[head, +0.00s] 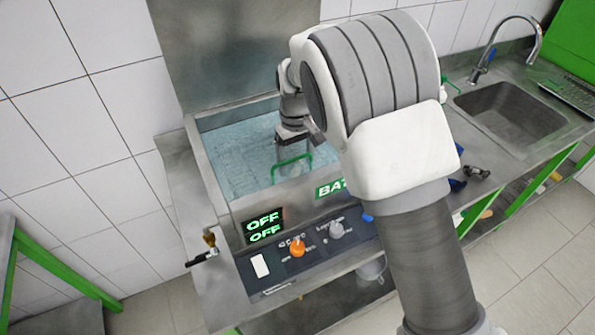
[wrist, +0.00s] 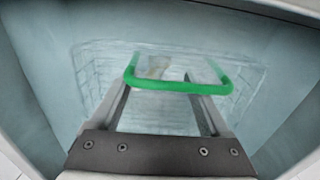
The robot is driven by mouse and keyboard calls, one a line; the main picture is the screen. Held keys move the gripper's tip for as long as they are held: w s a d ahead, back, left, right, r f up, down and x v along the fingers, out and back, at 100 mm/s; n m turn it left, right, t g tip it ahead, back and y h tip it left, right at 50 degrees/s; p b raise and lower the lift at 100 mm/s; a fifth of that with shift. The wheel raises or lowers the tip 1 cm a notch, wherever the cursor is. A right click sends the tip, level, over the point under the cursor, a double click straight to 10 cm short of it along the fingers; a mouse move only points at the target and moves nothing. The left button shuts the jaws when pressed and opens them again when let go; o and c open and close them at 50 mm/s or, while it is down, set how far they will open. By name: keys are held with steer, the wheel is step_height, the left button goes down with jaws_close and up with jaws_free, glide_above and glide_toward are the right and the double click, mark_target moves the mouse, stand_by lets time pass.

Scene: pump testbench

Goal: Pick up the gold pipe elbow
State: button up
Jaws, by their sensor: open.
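My gripper (head: 290,150) points down into the water-filled bath (head: 208,165). In the wrist view its two fingers (wrist: 160,88) are apart, with nothing seen held between them. A green handle (wrist: 180,87) crosses the fingers in that view; it also shows by the gripper in the head view (head: 292,166). A blurred tan-gold piece (wrist: 153,68) shows behind the handle, between the finger ends, inside a pale wire basket (wrist: 90,75). It may be the gold pipe elbow, but its shape is unclear. In the head view my arm and the bath wall hide it.
The bath's steel walls stand close around the gripper. Its front panel has a display (head: 264,226) reading OFF twice, an orange knob (head: 297,247) and a grey knob (head: 336,230). A brass fitting with a black handle (head: 209,240) sits at the left front corner. A sink (head: 515,115) is at right.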

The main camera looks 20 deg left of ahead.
mark_target(296, 173)
step_height(296, 173, down, 5)
steer(key=shift+r, duration=0.2)
steer(key=shift+c, duration=0.3)
jaws_close()
